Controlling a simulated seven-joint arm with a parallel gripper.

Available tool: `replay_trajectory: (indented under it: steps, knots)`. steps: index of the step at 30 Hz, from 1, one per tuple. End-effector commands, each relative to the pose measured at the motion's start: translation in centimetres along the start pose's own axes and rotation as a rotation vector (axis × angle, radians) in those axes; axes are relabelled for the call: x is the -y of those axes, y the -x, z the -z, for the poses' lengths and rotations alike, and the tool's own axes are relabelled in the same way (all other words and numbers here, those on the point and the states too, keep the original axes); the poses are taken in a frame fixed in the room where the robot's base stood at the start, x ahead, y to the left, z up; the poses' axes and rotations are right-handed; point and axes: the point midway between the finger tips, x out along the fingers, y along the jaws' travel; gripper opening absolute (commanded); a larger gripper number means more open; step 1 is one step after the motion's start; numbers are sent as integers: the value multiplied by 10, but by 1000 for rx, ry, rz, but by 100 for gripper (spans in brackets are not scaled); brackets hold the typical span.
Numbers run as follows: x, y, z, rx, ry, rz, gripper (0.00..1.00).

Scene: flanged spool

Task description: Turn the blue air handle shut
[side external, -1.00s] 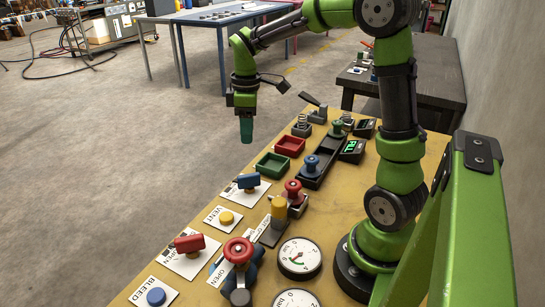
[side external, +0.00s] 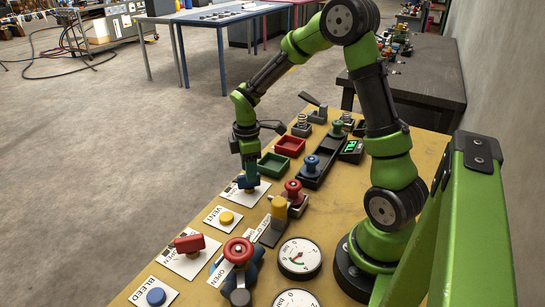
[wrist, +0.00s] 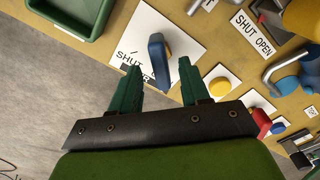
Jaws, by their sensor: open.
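The blue air handle (wrist: 157,50) stands on a white card (wrist: 185,38) with SHUT printed on it. In the wrist view the handle's near end lies between the two green fingertips of my gripper (wrist: 160,68), with a gap on each side. The gripper is open and holds nothing. In the side view my gripper (side external: 249,174) points down right over the handle and hides most of it; the card (side external: 230,194) shows beneath. I cannot tell whether a finger touches the handle.
A green tray (side external: 272,167) and a red tray (side external: 289,146) sit just behind the handle. A yellow vent button (side external: 226,218) is in front, with a red handle (side external: 189,243) further along. A yellow-topped part (side external: 279,208) and a red knob (side external: 293,190) stand to the right.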

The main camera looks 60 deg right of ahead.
Motion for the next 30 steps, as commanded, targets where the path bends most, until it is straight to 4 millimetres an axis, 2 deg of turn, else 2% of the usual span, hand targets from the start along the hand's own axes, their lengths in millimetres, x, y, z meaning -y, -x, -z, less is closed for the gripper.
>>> replay_trajectory:
  steps: [1, 6, 17, 18, 27, 30]
  knots:
    - [1, -9, 0, 1, 0, 4, 46]
    - [1, -28, 0, 1, 0, 2, 46]
    - [0, -33, 0, 0, 0, -1, 46]
    - [0, -33, 0, 0, 0, -1, 44]
    - [0, -33, 0, 0, 0, -1, 0]
    - [0, -33, 0, 0, -1, -1, 0]
